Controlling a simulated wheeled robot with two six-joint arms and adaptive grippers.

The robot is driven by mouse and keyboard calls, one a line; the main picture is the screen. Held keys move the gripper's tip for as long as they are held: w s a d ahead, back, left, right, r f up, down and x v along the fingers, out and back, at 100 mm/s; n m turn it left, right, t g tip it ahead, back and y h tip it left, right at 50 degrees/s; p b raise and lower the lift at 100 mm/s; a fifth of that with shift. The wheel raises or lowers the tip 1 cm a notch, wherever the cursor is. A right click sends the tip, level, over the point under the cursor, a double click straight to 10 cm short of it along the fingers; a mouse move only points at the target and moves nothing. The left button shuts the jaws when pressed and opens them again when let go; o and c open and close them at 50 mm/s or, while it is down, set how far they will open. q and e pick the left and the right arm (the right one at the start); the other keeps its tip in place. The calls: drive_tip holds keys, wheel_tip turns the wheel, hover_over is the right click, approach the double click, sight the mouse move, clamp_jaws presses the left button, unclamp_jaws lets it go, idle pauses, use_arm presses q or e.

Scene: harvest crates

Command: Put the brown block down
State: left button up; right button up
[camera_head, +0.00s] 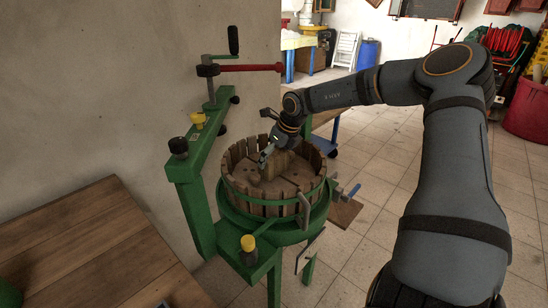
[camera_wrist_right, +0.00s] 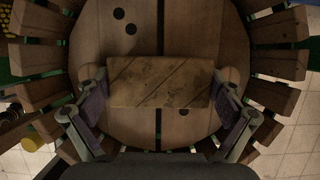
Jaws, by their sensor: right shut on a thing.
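The brown block (camera_wrist_right: 160,81) is a short wooden bar with dark diagonal marks, held crosswise between the two fingers of my right gripper (camera_wrist_right: 158,92). In the head view the right gripper (camera_head: 268,153) reaches down into the round slatted wooden basket (camera_head: 262,208) of a green press. The block (camera_head: 281,164) shows partly beside the finger there. It is over the round wooden plate (camera_wrist_right: 105,45) inside the basket, which has dark holes and a dark split. I cannot tell whether the block touches the plate. My left gripper is not in view.
The green press frame (camera_head: 200,205) stands left of the basket, with a crank and red-handled bar (camera_head: 250,68) above. A wooden table (camera_head: 80,245) is at the lower left. The slats surround the gripper closely. Tiled floor (camera_head: 370,215) is open to the right.

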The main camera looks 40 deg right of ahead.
drive_tip(key=o, duration=0.9)
drive_tip(key=shift+o, duration=0.2)
drive_tip(key=shift+r, duration=0.1)
